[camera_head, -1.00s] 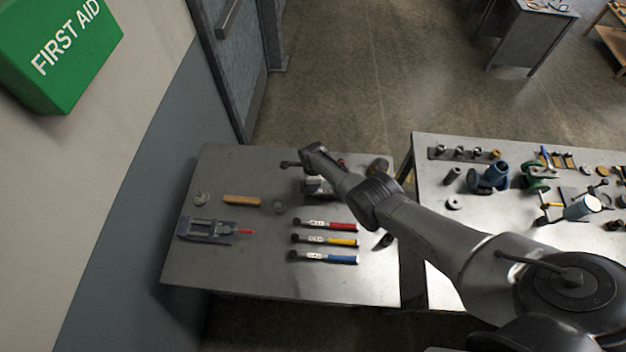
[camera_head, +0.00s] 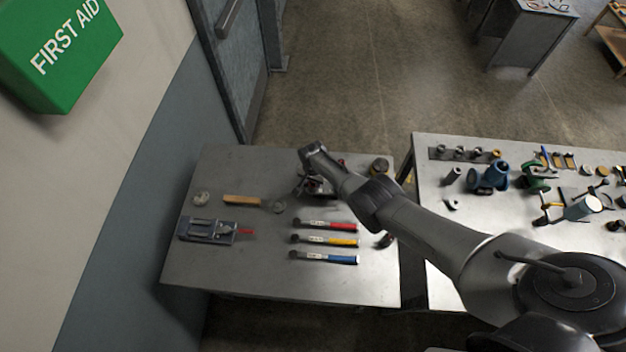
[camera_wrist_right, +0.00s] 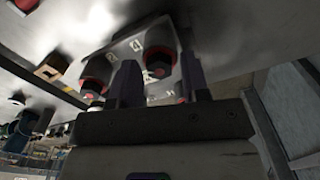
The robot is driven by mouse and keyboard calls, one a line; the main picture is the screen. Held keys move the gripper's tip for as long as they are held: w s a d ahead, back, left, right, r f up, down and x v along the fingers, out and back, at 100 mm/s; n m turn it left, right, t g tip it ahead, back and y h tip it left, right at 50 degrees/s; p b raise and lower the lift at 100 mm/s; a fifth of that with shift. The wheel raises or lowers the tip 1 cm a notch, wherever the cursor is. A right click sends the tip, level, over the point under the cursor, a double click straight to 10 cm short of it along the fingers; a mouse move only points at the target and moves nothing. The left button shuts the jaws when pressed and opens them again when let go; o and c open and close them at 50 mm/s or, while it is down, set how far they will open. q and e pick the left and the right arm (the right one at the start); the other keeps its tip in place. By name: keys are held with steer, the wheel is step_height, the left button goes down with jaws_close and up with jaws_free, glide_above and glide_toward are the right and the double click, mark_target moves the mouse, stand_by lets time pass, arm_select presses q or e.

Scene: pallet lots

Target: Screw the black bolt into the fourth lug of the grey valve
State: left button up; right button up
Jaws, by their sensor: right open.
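The grey valve (camera_head: 326,190) stands at the back of the left table, partly hidden under my right arm. In the right wrist view, it seems to be the pale, marked plate (camera_wrist_right: 128,48). Dark bolt heads with red rings show there, one at the left (camera_wrist_right: 95,68) and one between my fingers (camera_wrist_right: 158,62). I cannot tell which is the task's black bolt or which lug is the fourth. My right gripper (camera_wrist_right: 158,80) is open, its two dark fingers either side of the second head; contact is unclear. It also shows at the valve in the head view (camera_head: 301,190). My left gripper is out of view.
A grey vise-like tool (camera_head: 207,230) and a wooden bar (camera_head: 241,200) lie left. A crowded second table (camera_head: 435,240) stands right. The left table's front is clear.

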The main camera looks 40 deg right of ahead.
steer(key=n, duration=0.5)
steer(key=shift+n, duration=0.4)
steer(key=n, duration=0.4)
steer(key=shift+n, duration=0.4)
jaws_close()
steer(key=m, duration=1.1)
steer(key=shift+m, duration=0.4)
steer(key=m, duration=0.5)
steer(key=shift+m, duration=0.4)
steer(key=m, duration=0.6)
